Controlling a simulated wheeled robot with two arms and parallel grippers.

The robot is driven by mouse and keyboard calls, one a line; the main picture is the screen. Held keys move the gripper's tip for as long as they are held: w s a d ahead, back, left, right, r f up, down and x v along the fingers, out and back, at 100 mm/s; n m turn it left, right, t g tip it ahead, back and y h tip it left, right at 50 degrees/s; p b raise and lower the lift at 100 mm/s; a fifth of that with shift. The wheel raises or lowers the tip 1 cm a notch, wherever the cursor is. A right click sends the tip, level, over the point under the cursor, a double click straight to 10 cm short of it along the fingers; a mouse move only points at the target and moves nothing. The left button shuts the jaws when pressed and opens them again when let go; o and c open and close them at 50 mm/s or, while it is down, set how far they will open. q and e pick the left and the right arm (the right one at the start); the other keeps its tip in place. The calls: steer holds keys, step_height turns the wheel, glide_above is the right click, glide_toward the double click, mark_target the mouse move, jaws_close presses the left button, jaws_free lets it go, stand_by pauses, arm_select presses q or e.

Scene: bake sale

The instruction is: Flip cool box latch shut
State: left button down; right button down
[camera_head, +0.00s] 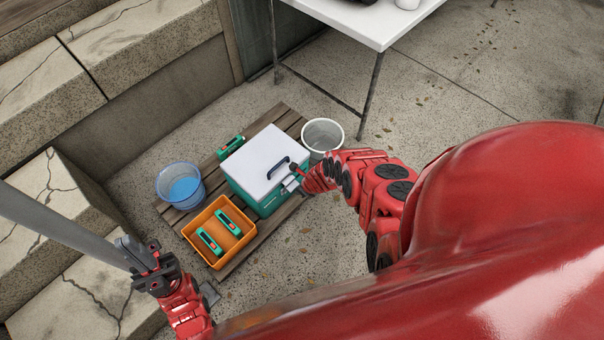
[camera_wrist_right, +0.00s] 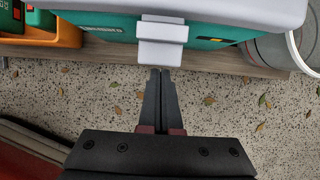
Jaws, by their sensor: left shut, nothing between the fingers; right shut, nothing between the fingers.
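The cool box has a white lid (camera_head: 262,152) with a dark handle and a green body (camera_head: 270,204). It stands on a wooden pallet with its lid down. Its pale grey latch (camera_head: 291,184) is on the front side; it also shows in the right wrist view (camera_wrist_right: 160,52), below the lid rim. I cannot tell whether it is fully pressed in. My right gripper (camera_wrist_right: 160,72) is shut and empty, its fingertips right at the latch's lower edge, touching or nearly so. My left gripper (camera_head: 128,250) is shut and empty, well left of the box.
An orange crate (camera_head: 189,236) with two green packs stands beside the box, and another green pack (camera_head: 231,146) lies behind. A blue bucket (camera_head: 162,188) and a white bin (camera_head: 341,132) flank it. A white table (camera_head: 375,22) and stone steps (camera_head: 140,50) lie beyond. A grey pole (camera_head: 60,225) is near my left gripper.

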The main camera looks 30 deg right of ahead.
steer(key=shift+r+p, duration=0.8)
steer(key=shift+p, duration=0.05)
steer(key=s+d+p, duration=0.2)
steer(key=s+p, duration=0.1)
steer(key=s, duration=0.1)
steer(key=w+a+r+p, duration=0.1)
steer(key=w+r+p, duration=0.2)
steer(key=r, duration=0.6)
steer(key=shift+a+r+p, duration=0.15)
steer(key=shift+a+p, duration=0.15)
steer(key=shift+p, duration=0.3)
steer(key=shift+w, duration=0.15)
